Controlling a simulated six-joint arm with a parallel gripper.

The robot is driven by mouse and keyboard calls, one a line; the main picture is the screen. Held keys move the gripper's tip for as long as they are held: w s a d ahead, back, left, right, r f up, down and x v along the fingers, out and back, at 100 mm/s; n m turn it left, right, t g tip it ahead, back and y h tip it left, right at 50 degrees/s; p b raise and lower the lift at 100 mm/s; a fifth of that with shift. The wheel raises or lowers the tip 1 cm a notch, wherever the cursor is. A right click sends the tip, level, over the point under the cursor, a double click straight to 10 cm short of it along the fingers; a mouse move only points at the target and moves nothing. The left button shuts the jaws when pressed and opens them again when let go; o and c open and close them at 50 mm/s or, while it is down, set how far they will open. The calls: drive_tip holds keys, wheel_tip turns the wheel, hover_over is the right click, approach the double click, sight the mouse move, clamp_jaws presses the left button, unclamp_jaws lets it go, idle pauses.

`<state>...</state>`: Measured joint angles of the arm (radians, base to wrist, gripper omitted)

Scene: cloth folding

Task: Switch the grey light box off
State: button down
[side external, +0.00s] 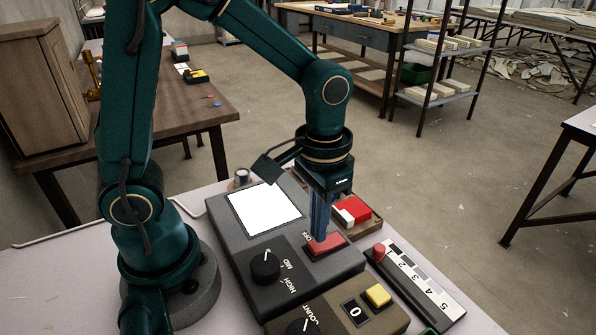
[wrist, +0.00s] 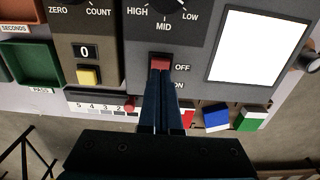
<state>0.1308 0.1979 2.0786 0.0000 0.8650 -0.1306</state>
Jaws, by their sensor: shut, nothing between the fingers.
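The grey light box (side external: 228,238) lies on the pale table with its panel (side external: 263,208) bright white. Its red switch (side external: 326,248) sits at the box's right side in the side view. In the wrist view, the red switch (wrist: 160,62) has OFF beside its upper end and ON lower down, partly hidden by my fingers. My gripper (side external: 319,236) is shut and points down at the switch. In the wrist view, the fingertips of my gripper (wrist: 160,74) overlap the switch's lower part. I cannot tell whether they touch it. The switch's ON end is hidden.
A black HIGH-MID-LOW knob (side external: 265,266) is on the same box. A counter box with a yellow button (side external: 378,295) stands close in front. A slider strip with a red knob (side external: 379,250) lies to the right. A tray with red and white blocks (side external: 352,211) is behind the gripper.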

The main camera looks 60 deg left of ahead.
drive_tip(key=shift+f, duration=1.05)
idle(1.0)
drive_tip(key=shift+r, duration=3.55)
drive_tip(key=s+a+r+t, duration=0.3)
drive_tip(key=s+t, duration=0.2)
drive_tip(key=s, duration=0.1)
drive_tip(key=shift+s+r+t, duration=0.25)
drive_tip(key=shift+s+t, duration=0.05)
drive_tip(key=shift+s, duration=0.05)
